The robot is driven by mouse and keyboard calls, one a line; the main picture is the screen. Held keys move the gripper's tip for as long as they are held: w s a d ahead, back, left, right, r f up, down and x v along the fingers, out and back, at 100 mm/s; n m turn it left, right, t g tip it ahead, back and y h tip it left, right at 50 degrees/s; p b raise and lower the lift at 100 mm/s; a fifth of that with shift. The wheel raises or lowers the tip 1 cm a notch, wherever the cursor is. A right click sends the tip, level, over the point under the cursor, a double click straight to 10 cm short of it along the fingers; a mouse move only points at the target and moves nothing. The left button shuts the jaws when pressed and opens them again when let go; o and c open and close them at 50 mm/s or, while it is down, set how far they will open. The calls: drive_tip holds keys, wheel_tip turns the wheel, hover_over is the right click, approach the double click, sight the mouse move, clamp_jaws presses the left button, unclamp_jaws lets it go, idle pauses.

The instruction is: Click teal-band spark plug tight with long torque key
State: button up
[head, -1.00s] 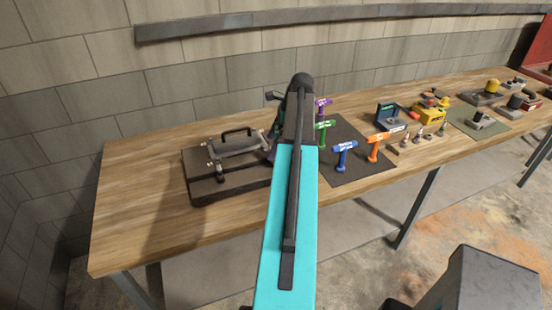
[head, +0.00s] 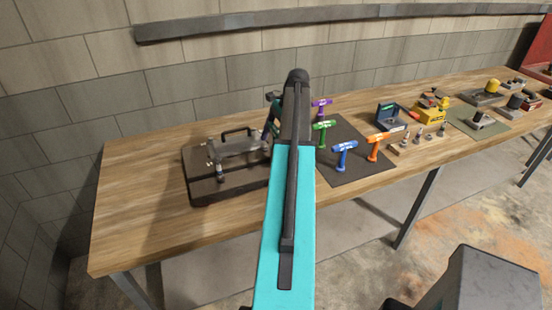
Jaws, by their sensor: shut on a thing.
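The engine block (head: 240,146), grey with a black top handle, sits on a dark base plate (head: 232,184) at the left of the bench. Several T-handled keys stand on a dark mat: purple (head: 321,102), green (head: 323,127), blue (head: 345,149) and orange (head: 378,140). My gripper (head: 270,132) shows only in part beside my arm, at the engine's right end. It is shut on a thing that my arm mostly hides. I cannot make out a teal-band spark plug or tell whether anything touches it.
Small plugs stand on a holder (head: 405,148) right of the orange key. A dark blue box (head: 390,116) and a yellow item (head: 430,114) stand behind. More parts lie on a green mat (head: 473,124). The bench's left end (head: 135,205) is bare.

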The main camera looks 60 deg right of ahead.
drive_tip(key=m, duration=0.1)
drive_tip(key=m+h, duration=0.1)
drive_tip(key=m, duration=0.1)
drive_tip(key=m+t, duration=0.1)
drive_tip(key=m, duration=0.1)
drive_tip(key=shift+d+h, duration=0.3)
drive_tip(key=shift+w, duration=0.1)
drive_tip(key=shift+r, duration=0.15)
drive_tip(key=shift+r, duration=5.55)
